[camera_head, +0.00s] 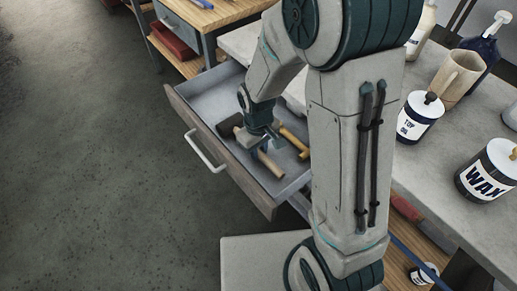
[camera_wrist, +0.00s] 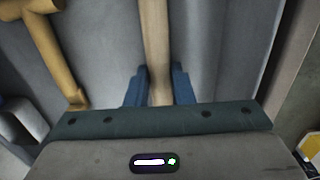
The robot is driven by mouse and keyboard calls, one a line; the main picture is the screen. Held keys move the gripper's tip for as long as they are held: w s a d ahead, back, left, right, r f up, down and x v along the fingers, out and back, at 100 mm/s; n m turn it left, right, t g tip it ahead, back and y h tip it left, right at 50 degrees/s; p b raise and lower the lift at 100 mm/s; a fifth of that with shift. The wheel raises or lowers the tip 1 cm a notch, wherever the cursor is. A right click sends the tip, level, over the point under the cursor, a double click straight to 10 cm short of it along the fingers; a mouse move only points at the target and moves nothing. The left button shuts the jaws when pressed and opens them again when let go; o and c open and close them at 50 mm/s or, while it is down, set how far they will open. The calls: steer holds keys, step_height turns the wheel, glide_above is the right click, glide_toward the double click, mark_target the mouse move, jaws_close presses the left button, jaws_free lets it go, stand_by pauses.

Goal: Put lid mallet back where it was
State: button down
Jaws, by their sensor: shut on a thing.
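The lid mallet has a dark head (camera_head: 230,125) and a pale wooden handle (camera_head: 269,161). It is within the outline of the open drawer (camera_head: 196,113); I cannot tell whether it touches the drawer floor. My gripper (camera_head: 259,146) reaches down over the drawer and is shut on the handle. In the wrist view the handle (camera_wrist: 155,45) runs between the two blue fingers of my gripper (camera_wrist: 158,90). The mallet head is out of the wrist view.
A yellow-brown wooden tool (camera_head: 293,138) lies in the drawer beside the mallet and also shows in the wrist view (camera_wrist: 48,45). The drawer walls surround both. Open floor lies left.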

steer(key=shift+f, duration=0.1)
steer(key=c, duration=1.3)
jaws_free()
steer(key=shift+o, duration=0.2)
step_height(320, 180, up, 12)
steer(key=p, duration=0.1)
steer(key=s+d+r+m+t, duration=0.3)
steer(key=s+d+r+m, duration=0.4)
steer(key=s+d, duration=0.3)
steer(key=shift+d+r, duration=0.2)
steer(key=shift+r, duration=0.05)
